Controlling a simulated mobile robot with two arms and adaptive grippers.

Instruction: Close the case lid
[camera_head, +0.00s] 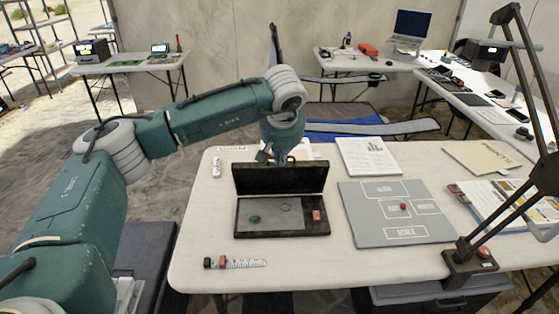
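The dark case (281,225) stands open on the white table, its black lid (280,178) raised upright along the back edge. Inside on the grey lining lie a green piece (254,219), a thin ring (285,207) and a reddish block (316,215). My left arm reaches over from the left, and my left gripper (275,157) is behind the top edge of the lid, left of its middle. The fingertips are partly hidden by the lid, so contact and finger opening are unclear. My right gripper is not in view.
A grey sorting board (397,228) with labelled boxes and a red piece (403,206) lies right of the case. A scale strip (244,263) lies in front. A lamp arm (505,205) stands at the right. Papers (367,157) lie behind.

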